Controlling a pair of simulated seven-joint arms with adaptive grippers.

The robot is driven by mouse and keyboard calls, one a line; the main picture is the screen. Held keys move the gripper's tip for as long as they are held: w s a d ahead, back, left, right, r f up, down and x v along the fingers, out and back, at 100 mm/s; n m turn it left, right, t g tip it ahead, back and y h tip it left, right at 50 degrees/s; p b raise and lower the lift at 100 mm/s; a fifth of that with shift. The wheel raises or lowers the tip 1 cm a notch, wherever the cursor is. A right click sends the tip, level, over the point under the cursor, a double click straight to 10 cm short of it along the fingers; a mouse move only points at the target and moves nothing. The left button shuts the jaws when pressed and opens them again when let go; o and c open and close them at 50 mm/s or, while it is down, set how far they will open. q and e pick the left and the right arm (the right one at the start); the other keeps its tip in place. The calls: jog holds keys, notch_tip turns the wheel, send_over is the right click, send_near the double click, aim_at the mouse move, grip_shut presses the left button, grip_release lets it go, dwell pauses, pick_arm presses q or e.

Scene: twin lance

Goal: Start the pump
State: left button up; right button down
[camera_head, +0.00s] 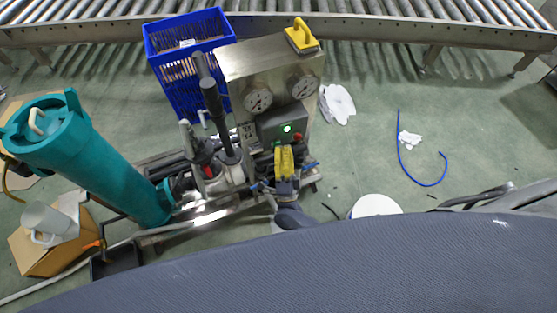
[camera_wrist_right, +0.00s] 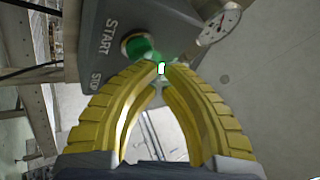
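The pump unit's grey control box (camera_head: 283,127) sits below two gauges in the head view. A lit green lamp (camera_head: 287,128) is on its face. In the right wrist view, the panel (camera_wrist_right: 115,50) carries the words START and STOP, with a round green button (camera_wrist_right: 138,47) beside START. My right gripper (camera_head: 284,149) has yellow ribbed fingers, which arch together at their tips (camera_wrist_right: 160,66) with nothing seen held. The tips overlap a bright green-white light and lie close to the green button; contact cannot be told. The stop button is not clear. My left gripper is out of view.
A teal cylinder (camera_head: 100,150) leans left of the pump. A blue crate (camera_head: 190,60) is behind left. A blue hose (camera_head: 405,165) lies on open floor at right.

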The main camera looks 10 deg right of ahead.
jog(key=shift+s, duration=0.1)
jog(key=shift+s+d, duration=0.25)
jog(key=shift+s, duration=1.2)
jog(key=shift+s+d, duration=0.2)
jog(key=shift+s, duration=1.25)
